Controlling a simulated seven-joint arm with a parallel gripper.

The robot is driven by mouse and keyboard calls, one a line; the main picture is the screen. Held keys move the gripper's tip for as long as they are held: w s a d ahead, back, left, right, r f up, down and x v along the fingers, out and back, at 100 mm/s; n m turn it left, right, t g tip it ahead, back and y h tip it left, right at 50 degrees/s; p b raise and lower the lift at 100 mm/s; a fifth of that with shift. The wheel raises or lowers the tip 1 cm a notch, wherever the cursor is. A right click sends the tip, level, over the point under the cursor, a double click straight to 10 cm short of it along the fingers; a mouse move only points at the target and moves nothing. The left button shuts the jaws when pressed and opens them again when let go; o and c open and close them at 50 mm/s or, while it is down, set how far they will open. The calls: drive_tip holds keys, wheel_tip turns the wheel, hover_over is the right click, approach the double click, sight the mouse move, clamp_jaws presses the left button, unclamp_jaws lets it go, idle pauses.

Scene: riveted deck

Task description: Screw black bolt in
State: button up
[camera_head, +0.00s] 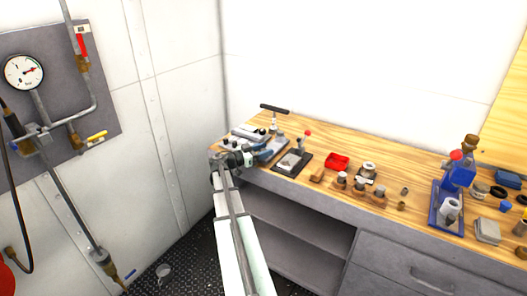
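My arm reaches up from the bottom of the head view to the left end of the wooden workbench (330,150). My gripper (248,157) is there, small and dark, close beside a blue-and-grey tool or fixture (266,151). Whether its fingers are open, or touch or hold anything, is too small to tell. Behind it stands an upright piece with a black T-shaped bar (274,108) on top. Grey metal parts (248,133) lie just behind the gripper. I cannot make out a black bolt or its hole for certain.
A blue press-like device (449,202) stands farther right. A gauge panel (50,85) is on the left wall.

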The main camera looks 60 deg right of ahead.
drive_tip(key=shift+o, duration=0.5)
drive_tip(key=v, duration=1.3)
drive_tip(key=shift+a, duration=0.35)
drive_tip(key=shift+w+a, duration=0.1)
drive_tip(key=shift+w, duration=0.1)
drive_tip(key=x, duration=1.2)
drive_tip(key=shift+s+d, duration=0.1)
drive_tip(key=shift+d, duration=0.15)
drive_tip(key=shift+c, duration=0.4)
